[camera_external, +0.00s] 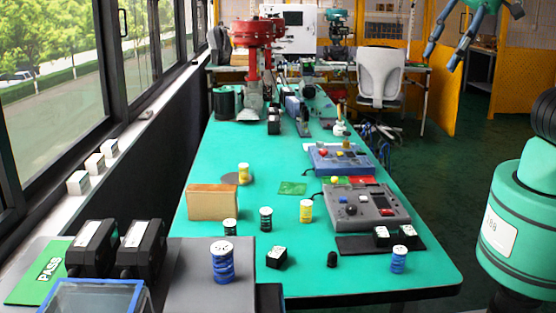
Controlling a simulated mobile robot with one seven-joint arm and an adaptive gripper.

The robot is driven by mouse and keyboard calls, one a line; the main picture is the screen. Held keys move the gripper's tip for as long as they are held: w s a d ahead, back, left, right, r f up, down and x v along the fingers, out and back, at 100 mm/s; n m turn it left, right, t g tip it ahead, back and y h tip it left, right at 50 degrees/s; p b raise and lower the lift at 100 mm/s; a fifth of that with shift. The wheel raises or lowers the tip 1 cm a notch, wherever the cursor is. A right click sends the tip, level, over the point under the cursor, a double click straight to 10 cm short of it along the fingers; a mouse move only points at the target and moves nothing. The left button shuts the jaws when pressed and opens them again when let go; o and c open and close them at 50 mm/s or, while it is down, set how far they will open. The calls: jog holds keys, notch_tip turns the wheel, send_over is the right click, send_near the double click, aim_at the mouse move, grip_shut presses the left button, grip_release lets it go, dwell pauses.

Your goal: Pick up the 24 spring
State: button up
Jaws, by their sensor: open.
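My gripper (442,58) hangs open and empty at the top right, high above the floor beyond the table's right side, apart from every spring. Several coil springs with pale tops stand upright. A large blue one (223,264) is at the front left and a smaller blue one (398,261) at the front right. One yellow spring (306,212) is mid-table and another yellow one (244,174) is farther back. Two dark green springs (265,220) and (230,228) stand near the cardboard box. The numbers are too small to read, so I cannot tell which is 24.
The green table (330,282) also holds a cardboard box (213,202), a grey control box (368,208), a blue control box (340,160) and small black blocks (277,257). Black devices (140,248) stand at the left. A red machine (254,60) stands at the back.

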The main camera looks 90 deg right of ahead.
jog(key=w+d+f+m+g, duration=0.1)
jog(key=w+d+f, duration=0.1)
jog(key=w, duration=0.3)
jog(key=w+d+f, duration=0.2)
jog(key=w, duration=0.3)
jog(key=m+g+p, duration=0.2)
jog(key=m+g, duration=0.1)
jog(key=g, duration=0.1)
send_over(306, 202)
notch_tip(306, 202, down, 29)
jog(key=shift+a, duration=0.1)
jog(key=shift+f+b, duration=0.75)
jog(key=shift+f, duration=3.55)
jog(key=shift+f, duration=0.1)
